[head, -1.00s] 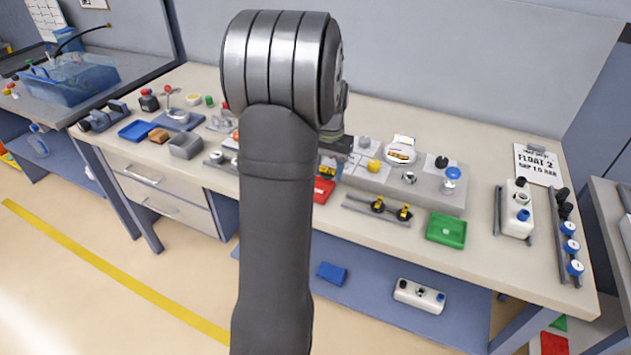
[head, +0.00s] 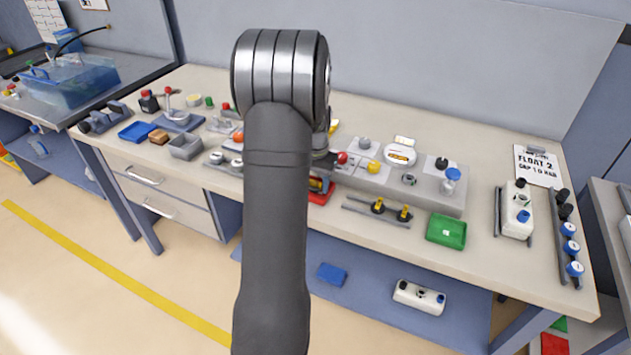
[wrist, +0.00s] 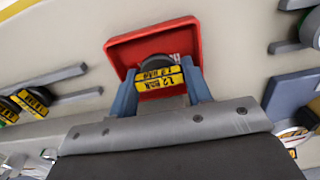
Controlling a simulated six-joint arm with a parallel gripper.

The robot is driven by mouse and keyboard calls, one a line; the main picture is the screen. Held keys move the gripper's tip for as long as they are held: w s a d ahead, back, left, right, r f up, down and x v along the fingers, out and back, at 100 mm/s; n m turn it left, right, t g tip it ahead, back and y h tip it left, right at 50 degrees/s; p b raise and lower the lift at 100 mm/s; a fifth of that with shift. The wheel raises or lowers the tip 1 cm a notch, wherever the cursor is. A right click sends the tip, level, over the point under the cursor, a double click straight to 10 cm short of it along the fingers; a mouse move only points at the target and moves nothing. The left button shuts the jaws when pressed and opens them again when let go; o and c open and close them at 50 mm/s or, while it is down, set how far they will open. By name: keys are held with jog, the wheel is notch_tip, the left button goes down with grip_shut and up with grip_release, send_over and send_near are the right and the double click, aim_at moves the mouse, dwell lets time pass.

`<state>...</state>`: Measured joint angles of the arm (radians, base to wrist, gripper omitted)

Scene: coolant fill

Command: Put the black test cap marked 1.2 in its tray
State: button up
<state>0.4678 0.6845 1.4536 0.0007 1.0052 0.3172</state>
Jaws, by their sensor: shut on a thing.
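The black test cap (wrist: 158,62) has a yellow label that reads 1.2 BAR in the wrist view. My gripper (wrist: 160,88) is shut on it, one blue-grey finger on each side. The cap lies within the outline of the red tray (wrist: 122,50); I cannot tell whether it touches the tray floor. In the head view the red tray (head: 322,199) sits near the bench's front edge, partly hidden by my arm. The cap's yellow label (head: 318,184) shows low at the tray.
A rail with two yellow-and-black caps (head: 378,205) stands right of the tray, then a green tray (head: 446,229). Behind is a grey fixture block (head: 430,188) with knobs.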

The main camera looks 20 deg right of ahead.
jog(key=o, duration=0.6)
jog(key=shift+f, duration=0.1)
jog(key=shift+c, duration=0.2)
notch_tip(320, 180, up, 12)
jog(key=shift+r, duration=0.25)
jog(key=shift+f, duration=0.1)
jog(key=shift+f, duration=4.15)
